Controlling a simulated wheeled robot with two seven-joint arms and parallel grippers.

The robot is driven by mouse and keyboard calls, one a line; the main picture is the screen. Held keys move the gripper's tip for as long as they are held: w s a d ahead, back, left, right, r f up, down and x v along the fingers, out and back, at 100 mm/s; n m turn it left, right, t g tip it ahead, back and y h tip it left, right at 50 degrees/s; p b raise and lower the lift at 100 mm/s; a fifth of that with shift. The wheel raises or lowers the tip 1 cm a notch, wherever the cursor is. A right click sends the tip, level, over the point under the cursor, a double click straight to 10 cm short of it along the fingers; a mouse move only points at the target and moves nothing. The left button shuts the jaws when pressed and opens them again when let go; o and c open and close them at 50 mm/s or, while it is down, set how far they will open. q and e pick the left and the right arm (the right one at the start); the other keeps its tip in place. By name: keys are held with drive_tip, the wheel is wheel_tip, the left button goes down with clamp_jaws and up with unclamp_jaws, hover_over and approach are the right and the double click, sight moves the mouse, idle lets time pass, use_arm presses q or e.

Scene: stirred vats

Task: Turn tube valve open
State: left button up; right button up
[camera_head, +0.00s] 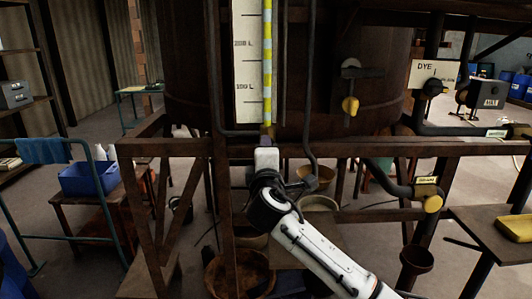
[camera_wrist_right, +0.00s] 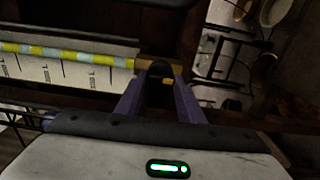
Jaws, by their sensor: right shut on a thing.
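The vat (camera_head: 185,75) carries a white level scale (camera_head: 246,70) with a yellow-and-white striped sight tube (camera_head: 267,60). The tube also shows in the right wrist view (camera_wrist_right: 70,54). The tube's foot ends in a brass-coloured fitting (camera_wrist_right: 148,64). My right gripper (camera_head: 268,140) reaches up to this foot from below. In the wrist view its two purple fingers (camera_wrist_right: 159,88) stand on either side of a dark piece just by the fitting, the tube valve's handle, and are shut on it. The handle's exact angle is hard to see. My left gripper is not in view.
A wooden rail (camera_head: 370,148) runs across the vat's front, close to my right gripper. A yellow-handled valve (camera_head: 350,105) sits on the vat, another yellow handle (camera_head: 433,204) at right. A dark pipe (camera_head: 311,120) runs down right of the tube. A blue crate (camera_head: 88,180) stands left.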

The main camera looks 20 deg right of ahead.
drive_tip(key=o, duration=1.1)
drive_tip(key=shift+c, duration=0.2)
drive_tip(key=b+v, duration=0.1)
drive_tip(key=v, duration=0.9)
drive_tip(key=shift+s, duration=0.2)
